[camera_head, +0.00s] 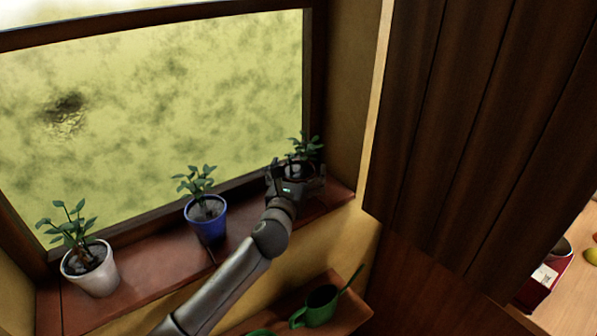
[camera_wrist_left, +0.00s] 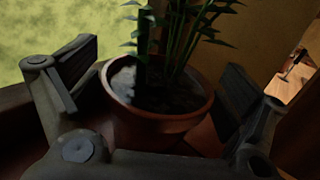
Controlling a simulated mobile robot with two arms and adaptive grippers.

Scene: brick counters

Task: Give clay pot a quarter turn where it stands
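The clay pot (camera_wrist_left: 160,125) is reddish brown, holds dark soil and a green plant, and stands upright at the right end of the window sill. In the head view its plant (camera_head: 306,146) shows above my left gripper (camera_head: 297,170), which hides most of the pot. In the wrist view the two fingers of my left gripper (camera_wrist_left: 160,92) stand on either side of the pot. They are open, with a small gap to the rim visible on each side. My right gripper is in neither view.
A blue pot (camera_head: 208,224) with a plant stands mid-sill, left of my gripper. A white pot (camera_head: 92,270) with a plant stands at the left end. The window frame and side wall are close to the clay pot.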

